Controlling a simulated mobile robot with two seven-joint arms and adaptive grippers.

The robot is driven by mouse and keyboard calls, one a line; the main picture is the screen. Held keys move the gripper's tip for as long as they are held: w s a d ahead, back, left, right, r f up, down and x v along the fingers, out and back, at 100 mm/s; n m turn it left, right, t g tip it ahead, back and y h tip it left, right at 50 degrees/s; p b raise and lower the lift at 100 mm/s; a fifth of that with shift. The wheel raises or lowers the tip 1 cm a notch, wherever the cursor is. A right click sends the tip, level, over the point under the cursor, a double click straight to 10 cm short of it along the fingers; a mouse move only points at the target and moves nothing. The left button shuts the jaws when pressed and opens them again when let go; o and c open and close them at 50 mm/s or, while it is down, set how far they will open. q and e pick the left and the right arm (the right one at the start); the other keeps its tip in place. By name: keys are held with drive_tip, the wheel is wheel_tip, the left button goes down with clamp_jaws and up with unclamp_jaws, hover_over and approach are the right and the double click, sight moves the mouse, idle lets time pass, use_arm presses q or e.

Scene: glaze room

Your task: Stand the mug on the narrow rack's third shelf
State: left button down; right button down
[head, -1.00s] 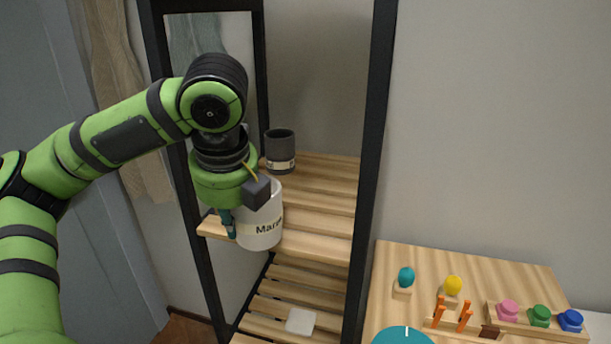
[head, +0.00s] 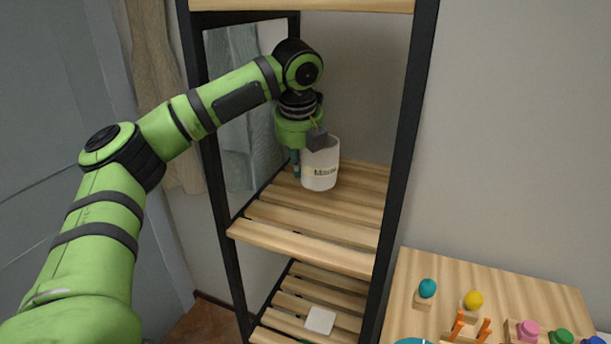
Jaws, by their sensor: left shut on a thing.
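The mug (head: 321,172) is white with a dark-lettered label band and is upright. My left gripper (head: 298,163) is shut on the mug's left side, with a teal finger showing beside it. The narrow rack (head: 408,150) has black posts and slatted wooden shelves. The mug is over the back part of the slatted shelf (head: 300,245) at mid-picture; I cannot tell whether its base touches the slats. My right gripper is not in view.
The front slats of that shelf are bare. A shelf above (head: 340,5) crosses the top of the picture. A lower shelf holds a pale square thing (head: 320,320). A wooden table (head: 420,262) at right bears coloured knobs and orange pegs.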

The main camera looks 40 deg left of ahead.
use_arm(q)
drive_tip(key=w, duration=0.1)
drive_tip(key=w+p, duration=0.1)
drive_tip(key=shift+w+a, duration=0.3)
drive_tip(key=shift+w, duration=0.05)
wheel_tip(320, 180, down, 2)
drive_tip(key=shift+f+p, duration=0.25)
drive_tip(key=shift+p, duration=0.05)
drive_tip(key=f, duration=0.1)
drive_tip(key=f+p, duration=0.1)
drive_tip(key=f, duration=0.1)
drive_tip(key=shift+s+f+p, duration=0.2)
drive_tip(key=shift+f+p, duration=0.1)
drive_tip(key=shift+w+f+p, duration=0.2)
drive_tip(key=shift+p, duration=0.2)
drive_tip(key=shift+w+f, duration=0.1)
drive_tip(key=shift+f, duration=0.2)
drive_tip(key=shift+f, duration=0.1)
drive_tip(key=c, duration=1.4)
unclamp_jaws()
drive_tip(key=shift+o, duration=0.2)
